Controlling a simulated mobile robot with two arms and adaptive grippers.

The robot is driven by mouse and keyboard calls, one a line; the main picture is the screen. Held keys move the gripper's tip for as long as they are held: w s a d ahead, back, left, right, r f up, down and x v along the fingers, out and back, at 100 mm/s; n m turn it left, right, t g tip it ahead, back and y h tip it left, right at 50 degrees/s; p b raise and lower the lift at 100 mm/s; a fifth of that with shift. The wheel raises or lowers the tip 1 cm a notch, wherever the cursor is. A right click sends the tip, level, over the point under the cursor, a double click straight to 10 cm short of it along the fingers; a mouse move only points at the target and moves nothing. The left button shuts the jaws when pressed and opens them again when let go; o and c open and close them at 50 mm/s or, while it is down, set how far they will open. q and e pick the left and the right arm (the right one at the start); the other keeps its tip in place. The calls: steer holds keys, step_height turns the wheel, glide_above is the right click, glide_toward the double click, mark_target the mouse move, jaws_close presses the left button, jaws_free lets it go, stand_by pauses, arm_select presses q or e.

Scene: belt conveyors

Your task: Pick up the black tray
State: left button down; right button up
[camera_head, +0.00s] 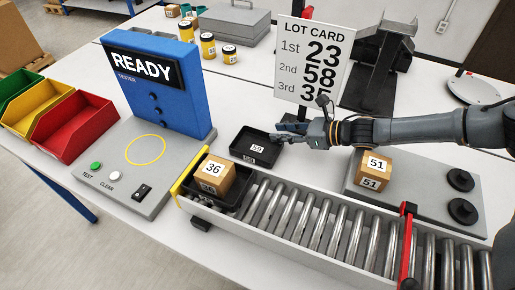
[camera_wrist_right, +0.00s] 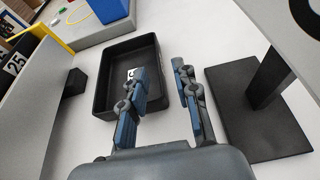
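An empty black tray (camera_head: 247,151) with a white number label stands on the white table between the blue tester and the lot card. It also shows in the right wrist view (camera_wrist_right: 112,82). My right gripper (camera_head: 283,136) is at the tray's right side, its fingers apart. In the right wrist view the gripper (camera_wrist_right: 158,92) has one finger over the tray's inside and the other outside its right wall; contact cannot be told. A second black tray (camera_head: 226,202) holds a box marked 36 (camera_head: 214,176) at the conveyor's left end. My left gripper is not in view.
The roller conveyor (camera_head: 310,225) runs along the front. A blue tester (camera_head: 165,85) reading READY stands left, and a lot card (camera_head: 312,60) stands behind my right gripper. A box marked 51 (camera_head: 374,168) sits on a grey plate at right. Red, yellow and green bins (camera_head: 75,130) are far left.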

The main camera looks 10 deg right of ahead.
mark_target(265, 132)
steer(key=shift+w+a+f, duration=0.15)
steer(key=shift+w+a, duration=0.15)
steer(key=shift+a, duration=0.3)
steer(key=shift+p+x, duration=0.7)
steer(key=shift+x, duration=1.65)
steer(key=shift+d, duration=0.1)
steer(key=shift+c, duration=0.2)
jaws_close()
